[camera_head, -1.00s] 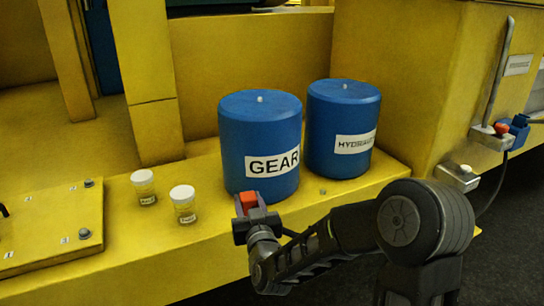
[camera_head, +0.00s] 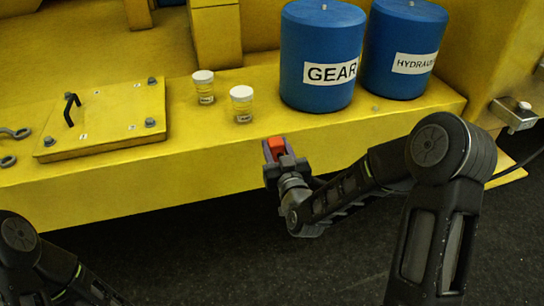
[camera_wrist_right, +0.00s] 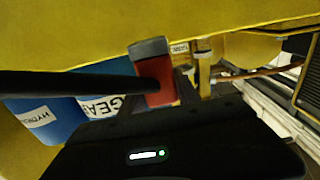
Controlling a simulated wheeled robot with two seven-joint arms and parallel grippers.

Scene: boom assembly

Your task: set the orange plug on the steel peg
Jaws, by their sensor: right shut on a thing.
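My right gripper (camera_head: 275,147) is shut on the orange plug (camera_head: 277,143), in front of the yellow ledge. In the right wrist view the plug (camera_wrist_right: 155,84) is a red-orange block with a grey end, and a dark finger lies across it. A grey fixture (camera_head: 514,114) at the right edge of the head view carries a pale, round-topped stub (camera_head: 525,105). I cannot tell for sure whether this is the steel peg. My right gripper is well to the left of it. Part of my left arm shows at the lower left, with its gripper out of view.
Blue GEAR (camera_head: 322,45) and HYDRAULIC (camera_head: 405,40) drums stand on the yellow ledge (camera_head: 210,150). Two white-capped jars (camera_head: 204,87) (camera_head: 242,104) stand to their left. A bolted yellow hatch plate (camera_head: 105,120) with a black handle lies farther left. Dark floor is clear in front.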

